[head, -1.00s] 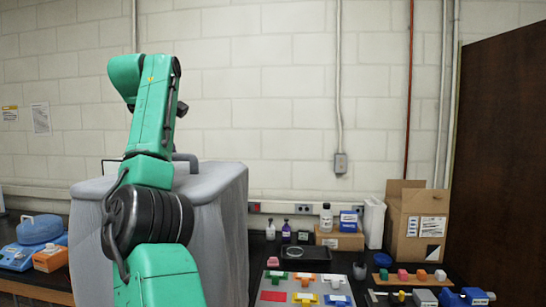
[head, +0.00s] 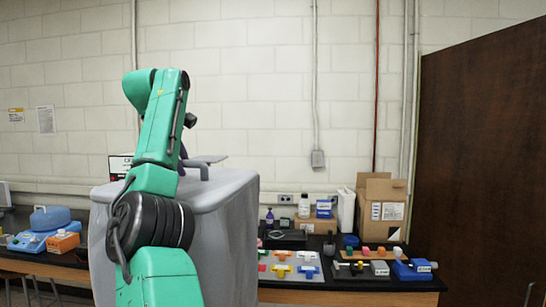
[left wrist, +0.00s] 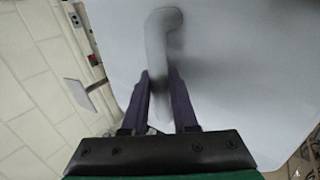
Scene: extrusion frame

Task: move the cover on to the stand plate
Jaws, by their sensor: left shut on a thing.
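The cover is a large pale grey box (head: 240,225) with a handle (head: 197,166) on top, in the middle left of the head view. My left arm stands in front of it and hides much of its near face. In the left wrist view, the purple fingers of my left gripper (left wrist: 163,95) are closed around the cover's grey bent handle (left wrist: 162,30), above its smooth pale top (left wrist: 245,60). The cover's lower edge is out of sight. I cannot pick out the stand plate. My right gripper is not in view.
A dark bench (head: 350,290) runs along the block wall. It carries coloured blocks (head: 307,270), an open cardboard box (head: 383,205), bottles and, at left, a blue device (head: 45,235). A dark brown panel (head: 480,170) stands at right. A small grey flat piece (left wrist: 87,94) shows in the wrist view.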

